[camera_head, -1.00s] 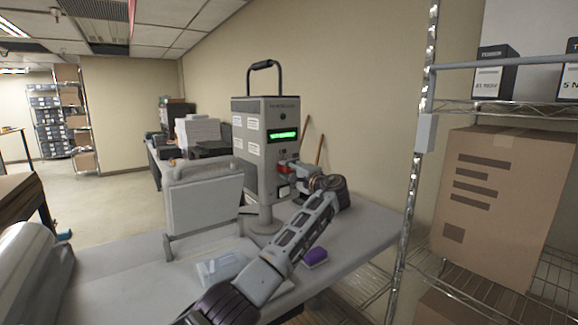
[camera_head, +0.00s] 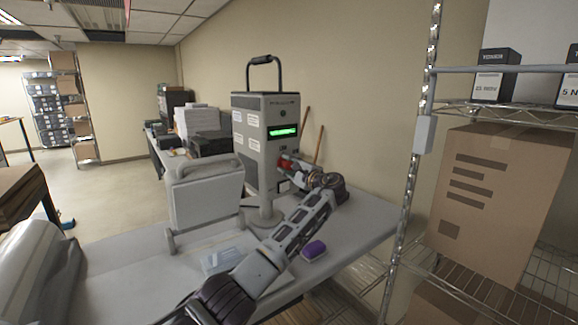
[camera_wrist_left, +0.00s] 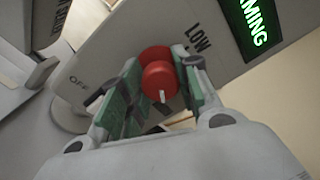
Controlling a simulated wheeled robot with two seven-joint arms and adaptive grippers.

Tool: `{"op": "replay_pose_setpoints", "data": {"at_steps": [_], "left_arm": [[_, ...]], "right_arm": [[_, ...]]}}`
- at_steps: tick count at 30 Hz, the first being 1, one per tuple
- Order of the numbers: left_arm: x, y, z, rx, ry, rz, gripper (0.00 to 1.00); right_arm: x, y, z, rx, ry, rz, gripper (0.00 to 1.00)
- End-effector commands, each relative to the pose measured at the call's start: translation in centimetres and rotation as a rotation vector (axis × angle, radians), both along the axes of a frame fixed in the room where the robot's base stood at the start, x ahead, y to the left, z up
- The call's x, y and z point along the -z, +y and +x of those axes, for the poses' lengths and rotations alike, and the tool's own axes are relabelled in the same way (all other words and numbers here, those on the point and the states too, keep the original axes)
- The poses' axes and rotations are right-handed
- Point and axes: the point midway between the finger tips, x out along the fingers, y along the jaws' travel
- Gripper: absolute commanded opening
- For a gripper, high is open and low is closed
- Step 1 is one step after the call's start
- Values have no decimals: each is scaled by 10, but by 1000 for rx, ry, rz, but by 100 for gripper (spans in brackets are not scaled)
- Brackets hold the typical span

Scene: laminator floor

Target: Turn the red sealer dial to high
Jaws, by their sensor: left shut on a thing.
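The red sealer dial (camera_head: 284,163) sits on the front of the tall grey sealer unit (camera_head: 253,150), below its lit green display (camera_head: 284,132). My left gripper (camera_head: 290,167) reaches it from the front right. In the left wrist view, its green-padded fingers (camera_wrist_left: 160,85) are shut on either side of the red dial (camera_wrist_left: 157,72). The dial's white mark points down in that view, away from the printed OFF (camera_wrist_left: 78,83) and LOW (camera_wrist_left: 198,38). I cannot read a HIGH label. The display's visible letters end in "MING". My right gripper is not in view.
A grey panel-like device (camera_head: 205,200) stands left of the sealer. A purple block (camera_head: 314,250) and a pale blue packet (camera_head: 222,258) lie on the table under my arm. A wire shelf with a large carton (camera_head: 490,200) stands at the right.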

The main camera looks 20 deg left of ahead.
Motion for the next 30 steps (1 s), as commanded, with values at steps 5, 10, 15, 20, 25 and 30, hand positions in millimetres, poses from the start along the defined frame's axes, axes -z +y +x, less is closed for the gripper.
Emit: {"op": "replay_pose_setpoints", "data": {"at_steps": [5, 10, 15, 20, 25, 30], "left_arm": [[2, -1, 0, 1, 2, -1, 8], [1, -1, 0, 1, 2, 0, 46], [1, 0, 0, 1, 0, 0, 55], [0, 0, 0, 0, -1, -1, 55], [1, -2, -1, 0, -1, 0, 55], [1, -9, -7, 1, -1, 0, 55]], "right_arm": [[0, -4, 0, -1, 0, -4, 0], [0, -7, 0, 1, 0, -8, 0], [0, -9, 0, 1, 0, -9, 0], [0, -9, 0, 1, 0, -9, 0], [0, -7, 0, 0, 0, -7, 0], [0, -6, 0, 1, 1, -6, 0]]}}
